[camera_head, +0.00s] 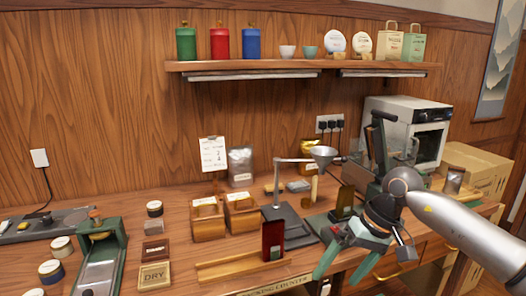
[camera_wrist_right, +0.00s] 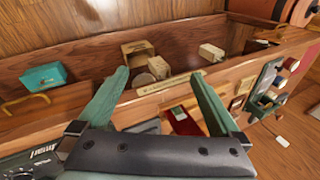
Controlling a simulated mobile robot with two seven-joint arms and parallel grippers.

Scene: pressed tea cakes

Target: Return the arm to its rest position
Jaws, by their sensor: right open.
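My right arm (camera_head: 465,233) comes in from the right edge of the head view and reaches over the right part of the counter. My right gripper (camera_head: 338,275) has green fingers, spread apart with nothing between them, pointing down near the counter's front edge. In the right wrist view the gripper (camera_wrist_right: 160,75) is also open and empty, with a card box and the counter edge beyond its fingertips. My left gripper is not in view.
A dark red upright block (camera_head: 272,238) stands left of the gripper, near a funnel stand (camera_head: 285,212). Wooden boxes (camera_head: 208,222) stand further left. A white oven (camera_head: 432,135) and a cardboard box (camera_head: 487,170) are behind the arm. A shelf (camera_head: 300,65) holds tins, cups and bags.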

